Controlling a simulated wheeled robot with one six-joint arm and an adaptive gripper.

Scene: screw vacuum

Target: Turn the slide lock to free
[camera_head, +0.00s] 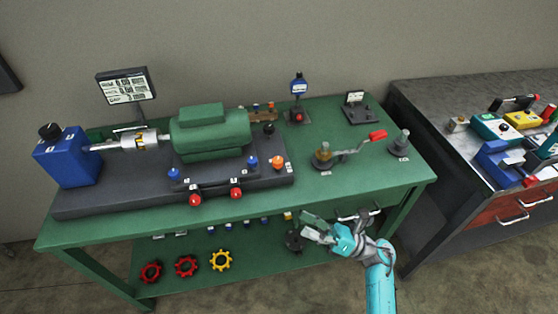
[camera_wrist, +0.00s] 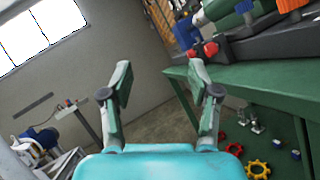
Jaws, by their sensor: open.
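A green motor (camera_head: 210,135) sits on a dark slide base (camera_head: 120,200) on the green bench, joined by a shaft to a blue block (camera_head: 68,160) at the left. The base carries an orange knob (camera_head: 278,162), a black knob (camera_head: 268,129), two red knobs (camera_head: 236,193) at the front and small blue parts. I cannot tell which of these is the slide lock; its labels are too small to read. My gripper (camera_head: 308,228) is below and in front of the bench top, apart from the base. In the wrist view its fingers (camera_wrist: 160,78) are spread with nothing between them.
A lower shelf (camera_head: 255,262) holds red and yellow handwheels (camera_head: 220,260). A grey bench (camera_head: 440,110) with tools stands to the right.

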